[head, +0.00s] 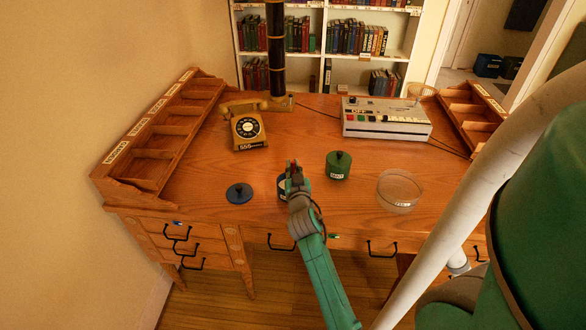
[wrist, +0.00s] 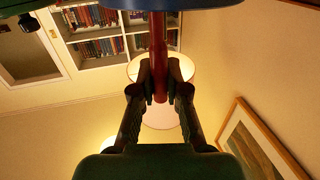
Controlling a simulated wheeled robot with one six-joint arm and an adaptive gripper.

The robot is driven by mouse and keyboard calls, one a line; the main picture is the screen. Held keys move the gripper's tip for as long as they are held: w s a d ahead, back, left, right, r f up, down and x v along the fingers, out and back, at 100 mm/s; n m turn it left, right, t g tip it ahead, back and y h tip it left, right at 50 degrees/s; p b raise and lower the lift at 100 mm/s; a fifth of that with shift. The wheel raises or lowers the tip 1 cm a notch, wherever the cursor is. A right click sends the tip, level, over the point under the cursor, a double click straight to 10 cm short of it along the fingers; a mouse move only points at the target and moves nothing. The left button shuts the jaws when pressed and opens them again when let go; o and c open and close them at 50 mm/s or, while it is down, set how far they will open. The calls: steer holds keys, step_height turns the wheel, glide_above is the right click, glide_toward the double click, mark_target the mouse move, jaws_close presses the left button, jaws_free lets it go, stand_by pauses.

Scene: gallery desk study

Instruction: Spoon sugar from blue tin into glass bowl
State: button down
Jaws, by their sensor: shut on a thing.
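The blue tin (head: 282,188) stands near the front middle of the desk, mostly hidden behind my gripper (head: 293,172). Its dark blue lid (head: 239,193) lies on the desk to the left. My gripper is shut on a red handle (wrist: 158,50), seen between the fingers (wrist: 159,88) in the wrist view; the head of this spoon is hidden. A blue rim (wrist: 215,3) crosses the top of the wrist view, close to the handle. I cannot tell whether the spoon is inside the tin. The clear glass bowl (head: 400,189) stands to the right and looks empty.
A green lidded tin (head: 338,166) stands between my gripper and the bowl. A telephone (head: 248,130) and a grey machine (head: 386,119) stand farther back. Wooden racks (head: 165,135) line the desk sides. The desk between green tin and bowl is clear.

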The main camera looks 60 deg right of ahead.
steer(key=shift+r, duration=3.7)
